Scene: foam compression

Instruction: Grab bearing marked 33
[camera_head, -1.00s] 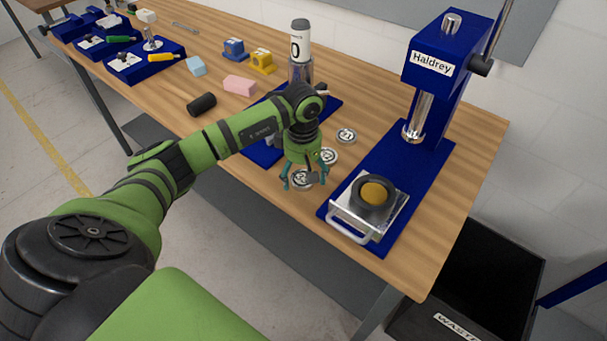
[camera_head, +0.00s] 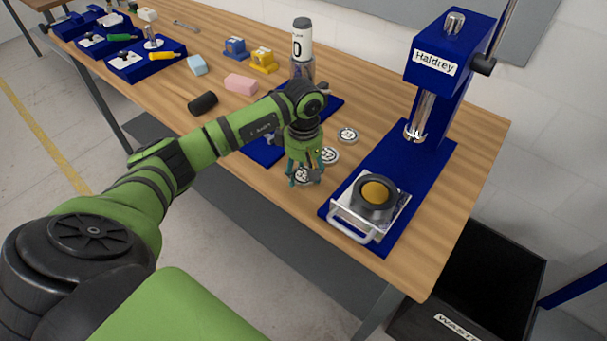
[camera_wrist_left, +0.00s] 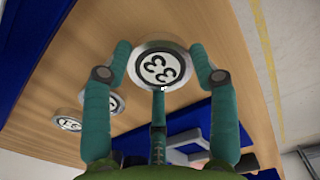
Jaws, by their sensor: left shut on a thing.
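The bearing marked 33 (camera_wrist_left: 158,68) is a round metal ring with a white face. In the left wrist view it sits between the fingers of my left gripper (camera_wrist_left: 160,72), which is shut on it. In the head view my left gripper (camera_head: 304,181) points down at the table near its front edge, and the bearing (camera_head: 303,174) is partly hidden by the fingers. Two other bearings lie close by: one just behind the gripper (camera_head: 328,155) and one farther back (camera_head: 348,135). I cannot tell whether the held bearing touches the table. My right gripper is not in view.
The blue Haldrey press (camera_head: 437,75) stands to the right, with a handled metal plate (camera_head: 349,231) carrying a dark ring with a yellow centre (camera_head: 376,192). A black waste bin (camera_head: 480,285) is beyond the table's right end. Blocks and a black cylinder (camera_head: 203,103) lie left.

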